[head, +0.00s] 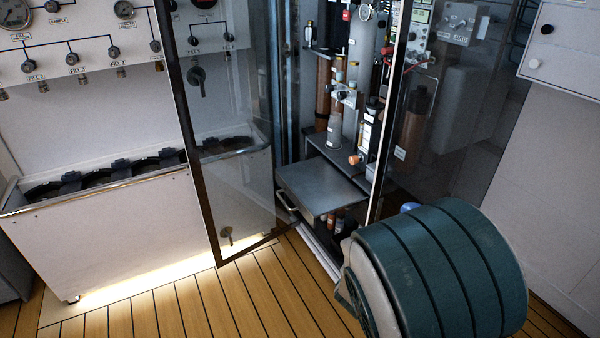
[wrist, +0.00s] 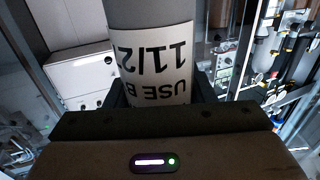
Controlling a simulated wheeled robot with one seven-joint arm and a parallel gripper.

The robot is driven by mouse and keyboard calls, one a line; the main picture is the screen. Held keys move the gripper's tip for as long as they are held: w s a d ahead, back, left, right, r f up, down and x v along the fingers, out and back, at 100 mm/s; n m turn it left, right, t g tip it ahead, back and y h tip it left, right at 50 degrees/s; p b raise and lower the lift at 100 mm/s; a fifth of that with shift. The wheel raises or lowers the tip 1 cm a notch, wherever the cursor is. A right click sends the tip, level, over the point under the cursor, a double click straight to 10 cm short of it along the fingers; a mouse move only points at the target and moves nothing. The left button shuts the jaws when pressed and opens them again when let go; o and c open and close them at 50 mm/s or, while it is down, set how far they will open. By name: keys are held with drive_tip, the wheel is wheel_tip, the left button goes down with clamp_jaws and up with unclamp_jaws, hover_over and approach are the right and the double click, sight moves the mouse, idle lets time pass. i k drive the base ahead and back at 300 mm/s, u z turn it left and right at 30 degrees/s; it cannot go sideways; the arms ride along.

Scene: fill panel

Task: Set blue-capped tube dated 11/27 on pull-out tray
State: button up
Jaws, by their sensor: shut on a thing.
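A grey tube (wrist: 150,14) fills the top middle of the wrist view. Its white label (wrist: 155,68) reads, upside down, "USE B" and "11/2", with the last digit cut off at the curve. My gripper (wrist: 160,92) is shut on the tube, with dark fingers on both sides. The cap is outside the wrist view. In the head view my teal arm hides the gripper; a small blue rounded piece (head: 410,207) shows above it, possibly the cap. The grey pull-out tray (head: 320,188) extends from the cabinet, flat and bare, left of my arm.
A glass door (head: 230,140) stands open left of the tray, and another glass panel (head: 415,110) is on its right. Several bottles and cylinders crowd the cabinet behind the tray, including a grey one (head: 334,130). A white filling bench (head: 130,220) is at left. Wooden floor lies clear in front.

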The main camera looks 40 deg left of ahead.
sight(320, 192)
drive_tip(key=u, duration=0.6)
drive_tip(key=i, duration=1.7)
drive_tip(key=u, duration=0.6)
